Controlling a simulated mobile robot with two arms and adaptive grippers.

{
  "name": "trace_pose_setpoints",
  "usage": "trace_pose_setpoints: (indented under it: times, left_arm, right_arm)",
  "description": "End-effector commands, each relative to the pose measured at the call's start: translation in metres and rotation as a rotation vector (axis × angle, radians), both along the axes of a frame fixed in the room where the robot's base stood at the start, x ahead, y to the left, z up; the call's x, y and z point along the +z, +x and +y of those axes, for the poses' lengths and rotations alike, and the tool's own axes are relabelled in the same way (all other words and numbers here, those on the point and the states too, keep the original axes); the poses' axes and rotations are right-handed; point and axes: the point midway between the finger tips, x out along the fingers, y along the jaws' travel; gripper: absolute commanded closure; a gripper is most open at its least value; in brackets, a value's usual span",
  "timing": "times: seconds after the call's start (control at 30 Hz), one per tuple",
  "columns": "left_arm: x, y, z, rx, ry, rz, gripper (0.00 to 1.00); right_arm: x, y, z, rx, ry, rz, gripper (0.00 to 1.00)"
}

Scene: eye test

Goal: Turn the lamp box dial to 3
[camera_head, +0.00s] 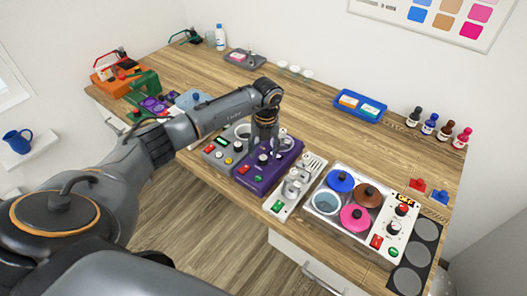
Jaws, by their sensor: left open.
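My left gripper (266,147) points down over a purple box (254,178) in the middle of the table. It is small and dark in the picture, and it covers part of the box. The box has a red and a green patch on its front and a dark round knob near the fingers. I cannot tell whether the fingers touch the knob or which number it points to. No label shows that this is the lamp box. My right gripper is not in view.
A grey button box (213,158) stands left of the purple box, and a white panel (282,208) with round parts is to its right. Further right is a tray of coloured lids (340,181). Bottles (430,124) and a blue tray (375,118) stand behind.

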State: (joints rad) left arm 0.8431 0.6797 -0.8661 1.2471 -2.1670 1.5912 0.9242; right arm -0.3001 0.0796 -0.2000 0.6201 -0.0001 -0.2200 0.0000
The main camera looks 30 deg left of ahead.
Motion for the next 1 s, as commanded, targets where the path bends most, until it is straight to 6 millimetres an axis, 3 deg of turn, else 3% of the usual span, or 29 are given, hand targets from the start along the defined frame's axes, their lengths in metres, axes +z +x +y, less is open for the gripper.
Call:
trace_pose_setpoints:
  times: [0.2,0.53,0.8,1.0]
  left_arm:
    - [-0.022,0.0,0.0,-0.001,-0.002,0.001,0.47]
    - [-0.026,0.0,0.0,-0.001,-0.001,0.0,0.47]
    - [-0.026,0.0,0.0,-0.001,-0.001,0.0,1.0]
    - [-0.026,0.0,0.0,-0.008,-0.002,-0.001,1.0]
  right_arm:
    - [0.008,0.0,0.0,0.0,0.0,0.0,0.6]
    - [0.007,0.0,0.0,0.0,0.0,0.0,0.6]
    - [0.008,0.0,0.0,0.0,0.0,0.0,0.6]
    - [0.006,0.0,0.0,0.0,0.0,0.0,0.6]
